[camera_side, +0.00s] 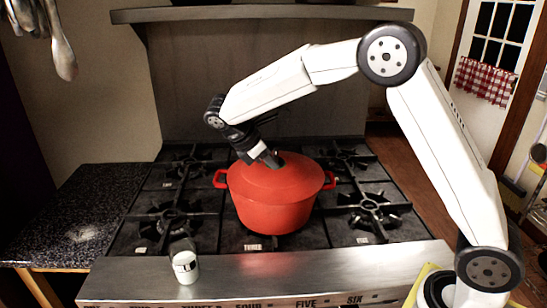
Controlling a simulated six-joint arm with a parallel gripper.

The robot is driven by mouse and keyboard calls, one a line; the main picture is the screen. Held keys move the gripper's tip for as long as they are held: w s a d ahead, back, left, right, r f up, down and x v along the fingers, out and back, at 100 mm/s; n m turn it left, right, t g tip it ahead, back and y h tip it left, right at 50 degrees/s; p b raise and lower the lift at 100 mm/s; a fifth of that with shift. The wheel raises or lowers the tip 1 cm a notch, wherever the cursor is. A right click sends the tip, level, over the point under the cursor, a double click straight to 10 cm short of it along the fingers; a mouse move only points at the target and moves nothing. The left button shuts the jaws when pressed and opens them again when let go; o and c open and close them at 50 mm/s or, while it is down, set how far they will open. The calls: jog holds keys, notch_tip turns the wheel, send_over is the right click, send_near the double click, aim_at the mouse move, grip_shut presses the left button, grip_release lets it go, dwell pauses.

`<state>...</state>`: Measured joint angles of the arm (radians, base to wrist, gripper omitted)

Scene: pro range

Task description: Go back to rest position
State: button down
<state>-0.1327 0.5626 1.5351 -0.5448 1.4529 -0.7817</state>
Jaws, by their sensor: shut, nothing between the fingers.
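My gripper (273,160) is shut at the top of the red lidded pot (270,208), beside the dark knob of its lid. I cannot tell whether the fingers touch the lid or knob. My arm arches up from the lower right and reaches down to the pot from the left. The pot stands in the middle of the black stove, with its lid on and a handle on each side.
A small white-and-grey shaker (185,266) stands on the steel front ledge (250,274) of the stove. Black burner grates (370,205) surround the pot. A shelf (255,13) runs above at the back. A dark speckled counter (70,215) is at left.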

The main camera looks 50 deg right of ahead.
jog(key=s+f+m, duration=0.1)
jog(key=s, duration=0.2)
jog(key=s+f+m+y, duration=0.1)
jog(key=s+f, duration=0.1)
jog(key=s, duration=0.2)
jog(key=s+f+y, duration=0.1)
jog(key=s+f, duration=0.1)
jog(key=s, duration=0.2)
jog(key=shift+s+a+m, duration=0.1)
jog(key=shift+s+m, duration=0.05)
jog(key=shift+m, duration=0.25)
jog(key=s+a+f+m+t+y, duration=0.3)
jog(key=s+f+m+t+y, duration=0.1)
jog(key=m, duration=0.5)
jog(key=shift+s+m+t+y, duration=0.4)
jog(key=shift+s+t, duration=0.5)
jog(key=shift+s, duration=0.1)
